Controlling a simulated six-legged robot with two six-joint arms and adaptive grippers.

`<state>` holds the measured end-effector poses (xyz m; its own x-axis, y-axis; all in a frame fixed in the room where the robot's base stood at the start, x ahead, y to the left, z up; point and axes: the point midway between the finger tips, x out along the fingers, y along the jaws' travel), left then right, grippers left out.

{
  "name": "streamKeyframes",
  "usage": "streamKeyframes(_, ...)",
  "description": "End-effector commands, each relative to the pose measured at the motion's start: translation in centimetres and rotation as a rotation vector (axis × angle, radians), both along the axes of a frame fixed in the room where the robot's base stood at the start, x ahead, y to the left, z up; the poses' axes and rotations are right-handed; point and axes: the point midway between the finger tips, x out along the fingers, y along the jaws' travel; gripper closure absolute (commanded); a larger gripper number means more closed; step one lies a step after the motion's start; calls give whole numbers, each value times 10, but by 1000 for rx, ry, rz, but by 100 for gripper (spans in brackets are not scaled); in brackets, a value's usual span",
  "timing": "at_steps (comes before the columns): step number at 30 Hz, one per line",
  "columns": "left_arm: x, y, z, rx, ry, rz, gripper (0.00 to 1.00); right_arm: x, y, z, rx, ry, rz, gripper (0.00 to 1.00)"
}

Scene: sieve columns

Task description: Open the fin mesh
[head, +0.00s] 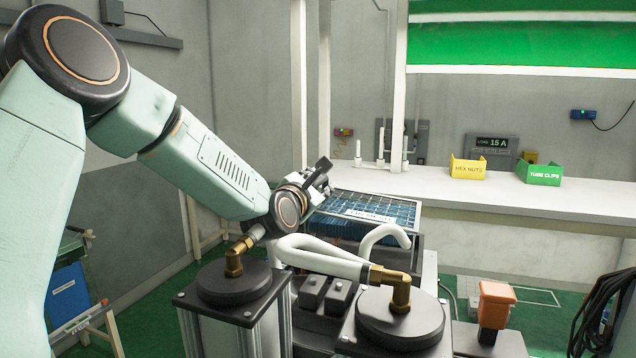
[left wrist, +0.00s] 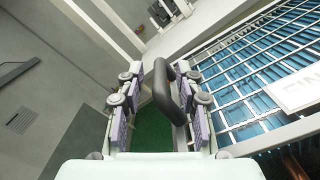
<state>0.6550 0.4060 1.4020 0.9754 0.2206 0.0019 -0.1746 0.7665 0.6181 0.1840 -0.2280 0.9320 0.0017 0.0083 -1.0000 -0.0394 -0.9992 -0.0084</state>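The fin mesh is a white wire grid (head: 395,203) over blue fins, with a white label, lying flat on top of a unit in the head view. In the left wrist view the grid (left wrist: 242,90) fills the right side, with a label starting "FIN". A black loop handle (left wrist: 160,88) stands at its frame's left edge. My left gripper (head: 315,187) is at the mesh's left end. In the left wrist view its padded fingers (left wrist: 160,108) are apart, with the handle between them, closer to the right finger. Contact cannot be told. My right gripper is not in view.
White hoses with brass elbows (head: 402,290) and black round caps stand in front of the mesh. An orange-topped part (head: 496,303) is at the right. Behind is a white bench (head: 560,200) with a yellow bin (head: 467,168) and a green bin (head: 540,173).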

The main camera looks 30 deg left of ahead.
Motion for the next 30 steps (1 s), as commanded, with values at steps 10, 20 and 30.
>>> streamKeyframes(10, 0, 1, 1, -1, -2, 2, 96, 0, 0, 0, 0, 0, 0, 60)
streamKeyframes(20, 0, 1, 0, -1, -1, 2, 100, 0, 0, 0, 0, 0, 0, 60)
streamKeyframes(30, 1, 1, 1, -1, -1, 2, 100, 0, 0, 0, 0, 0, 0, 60)
